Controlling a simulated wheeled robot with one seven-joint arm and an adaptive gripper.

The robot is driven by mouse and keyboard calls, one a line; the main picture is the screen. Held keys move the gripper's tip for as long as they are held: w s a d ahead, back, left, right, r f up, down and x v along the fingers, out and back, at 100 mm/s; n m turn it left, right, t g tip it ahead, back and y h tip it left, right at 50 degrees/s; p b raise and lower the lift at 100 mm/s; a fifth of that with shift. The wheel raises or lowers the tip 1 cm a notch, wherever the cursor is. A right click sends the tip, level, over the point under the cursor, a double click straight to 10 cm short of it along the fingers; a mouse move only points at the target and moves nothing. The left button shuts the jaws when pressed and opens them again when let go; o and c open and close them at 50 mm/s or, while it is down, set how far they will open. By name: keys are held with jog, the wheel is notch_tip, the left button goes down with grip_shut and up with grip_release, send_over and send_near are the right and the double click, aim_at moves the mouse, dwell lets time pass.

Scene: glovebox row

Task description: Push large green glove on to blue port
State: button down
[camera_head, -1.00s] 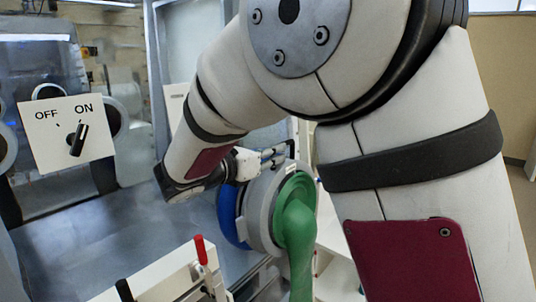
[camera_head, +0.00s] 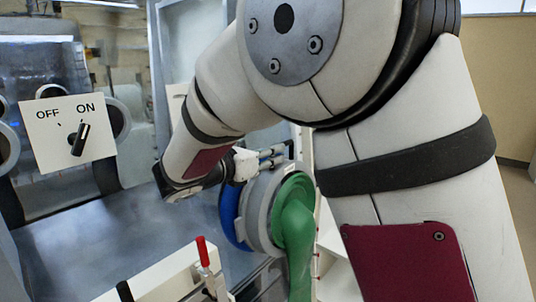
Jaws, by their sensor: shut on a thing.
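The large green glove (camera_head: 294,228) hangs with its cuff on a pale grey ring (camera_head: 259,212), right of centre. The blue port (camera_head: 231,213) shows as a curved blue edge just left of the ring. The ring overlaps the port in this view, and I cannot tell whether they touch. My gripper (camera_head: 274,157) is at the top of the ring, its fingers reaching right from my wrist. It is shut on the upper rim of the ring that carries the glove. The exact finger contact is small and partly hidden.
A white OFF/ON switch panel (camera_head: 69,133) with a black knob stands at left.

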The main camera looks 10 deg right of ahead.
jog(key=shift+w+a+f+b, duration=0.1)
jog(key=shift+w+a+b, duration=0.2)
jog(key=shift+w+a, duration=0.3)
jog(key=shift+w+a+f+b, duration=0.1)
jog(key=shift+w+a+b, duration=0.25)
jog(key=shift+w, duration=0.4)
dwell(1.4)
jog(key=c, duration=1.6)
grip_release()
jog(key=shift+a, duration=0.1)
jog(key=v, duration=1.2)
